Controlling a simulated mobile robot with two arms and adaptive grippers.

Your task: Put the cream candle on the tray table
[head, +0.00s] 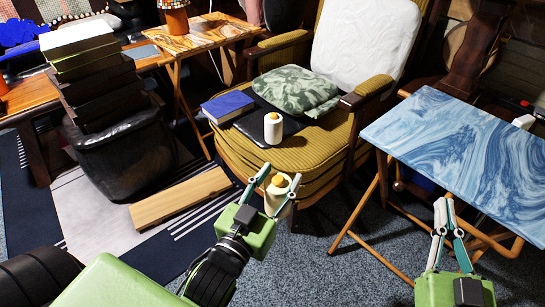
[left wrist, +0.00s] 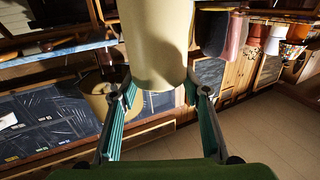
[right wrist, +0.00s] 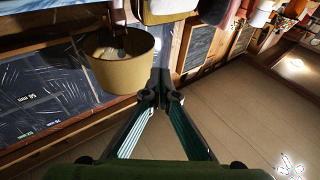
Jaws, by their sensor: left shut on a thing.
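My left gripper (head: 268,184) is shut on a cream candle (head: 280,192) with a yellowish top, held upright in front of the chair seat. The candle (left wrist: 158,45) fills the top middle of the left wrist view, between the two fingers. A folding tray table (head: 470,155) with a blue and white marbled top stands at the right, its visible top bare except near the back edge. My right gripper (head: 444,207) is shut and empty, in front of this table's near edge. A second tray table (head: 203,36) with an orange-brown marbled top stands at the back.
A yellow-brown armchair (head: 235,148) carries a white candle (head: 273,128), a blue book (head: 228,106) and a patterned cushion (head: 296,90). Stacked books (head: 95,75) rest on a black stool at left. A wooden plank (head: 180,196) lies on the floor.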

